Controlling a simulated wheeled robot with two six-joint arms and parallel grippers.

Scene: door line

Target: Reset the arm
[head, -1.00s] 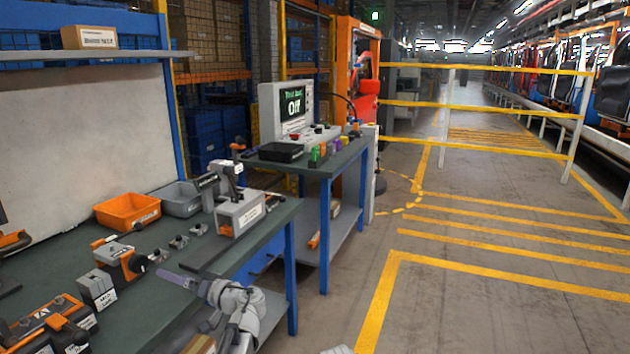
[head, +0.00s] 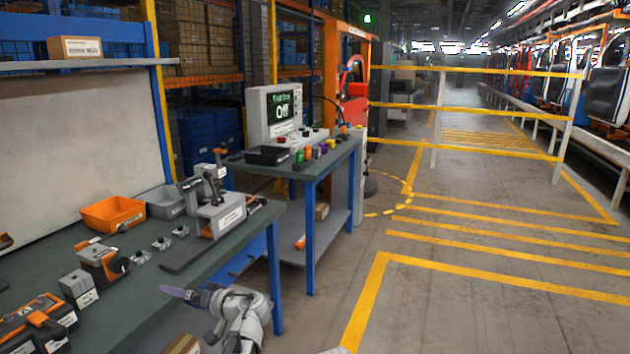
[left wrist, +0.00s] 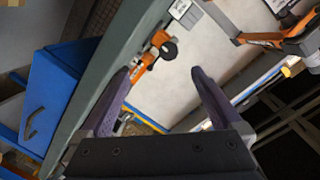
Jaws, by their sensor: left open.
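My left gripper (head: 182,293) hangs in front of the near edge of the green workbench (head: 135,300), with its arm coming up from the bottom of the head view. In the left wrist view its two dark purple fingers (left wrist: 157,90) stand wide apart with nothing between them. Beyond the fingers the wrist view shows an orange and black tool (left wrist: 152,50) and the bench edge (left wrist: 108,70). My right gripper is not seen in the head view; only a pale bit of a link shows at the bottom edge.
The bench carries an orange bin (head: 113,214), a grey bin (head: 166,201), a grey clamp fixture (head: 216,212) and an orange-black tool case (head: 35,325). A second table (head: 300,172) with a test screen (head: 281,112) stands beyond. The yellow-marked floor (head: 470,310) at right is clear.

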